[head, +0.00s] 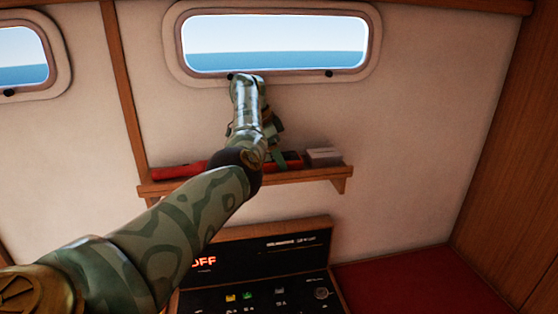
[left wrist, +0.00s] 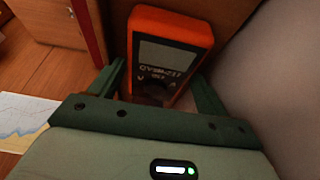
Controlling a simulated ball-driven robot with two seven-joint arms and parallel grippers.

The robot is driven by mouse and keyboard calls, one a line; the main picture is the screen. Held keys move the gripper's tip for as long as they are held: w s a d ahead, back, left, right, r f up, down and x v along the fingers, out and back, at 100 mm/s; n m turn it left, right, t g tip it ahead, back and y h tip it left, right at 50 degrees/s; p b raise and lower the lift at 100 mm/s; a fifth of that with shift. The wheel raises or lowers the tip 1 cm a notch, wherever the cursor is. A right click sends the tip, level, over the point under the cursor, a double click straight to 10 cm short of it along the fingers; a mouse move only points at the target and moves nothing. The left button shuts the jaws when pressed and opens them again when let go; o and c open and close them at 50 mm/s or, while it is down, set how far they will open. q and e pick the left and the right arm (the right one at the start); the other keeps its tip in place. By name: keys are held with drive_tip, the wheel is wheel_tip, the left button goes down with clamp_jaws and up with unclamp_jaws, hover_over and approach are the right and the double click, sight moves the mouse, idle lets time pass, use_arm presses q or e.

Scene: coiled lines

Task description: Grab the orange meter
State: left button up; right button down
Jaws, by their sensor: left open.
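The orange meter (left wrist: 205,38) stands upright in the left wrist view, its grey screen and dark dial facing the camera. My left gripper (left wrist: 158,70) is open, with one green finger on each side of the meter's lower part. I cannot tell whether the fingers touch it. In the head view, my left gripper (head: 280,158) is at the wall shelf (head: 250,182), partly hidden by its own arm. The meter is mostly hidden there and I cannot make it out clearly. My right gripper is not in view.
A red object (head: 178,171) lies on the shelf to the left, and a small grey box (head: 323,156) sits to the right. A window (head: 275,45) is above. Below stands a dark panel (head: 265,255) beside a red cushion (head: 410,282).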

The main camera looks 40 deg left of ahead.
use_arm(q)
drive_tip(key=shift+s, duration=0.1)
drive_tip(key=shift+c, duration=0.6)
drive_tip(key=c, duration=0.8)
drive_tip(key=shift+o, duration=0.2)
drive_tip(key=shift+r, duration=0.1)
